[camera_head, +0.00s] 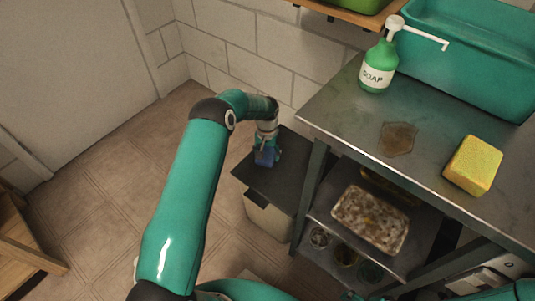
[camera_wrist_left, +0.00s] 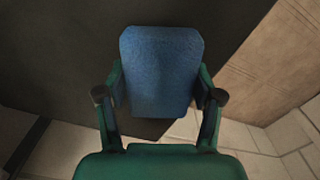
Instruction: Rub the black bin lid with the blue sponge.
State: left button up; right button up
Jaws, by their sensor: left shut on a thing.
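The blue sponge (camera_head: 265,156) is held in my left gripper (camera_head: 268,150), over the black bin lid (camera_head: 272,184). In the left wrist view the sponge (camera_wrist_left: 160,70) sits between the two fingers of the gripper (camera_wrist_left: 160,97), which are shut on its sides. The dark lid (camera_wrist_left: 60,60) fills much of the area behind it. The sponge is on or just above the lid near its back part; I cannot tell whether it touches. The lid lies flat on a pale bin (camera_head: 268,218). My right gripper is not in view.
A metal table (camera_head: 340,115) stands right of the bin, its leg close to the lid. On it are a green soap bottle (camera_head: 378,65), a yellow sponge (camera_head: 473,165), a brown stain (camera_head: 398,138) and a teal basin (camera_head: 470,50). A dirty tray (camera_head: 370,218) is on the shelf below.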

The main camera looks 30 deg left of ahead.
pick_arm(q)
jog(key=shift+r+p, duration=1.15)
jog(key=shift+r, duration=1.85)
jog(key=shift+r+p, duration=0.75)
jog(key=shift+r, duration=0.75)
jog(key=shift+s+f, duration=0.1)
jog(key=shift+s, duration=0.05)
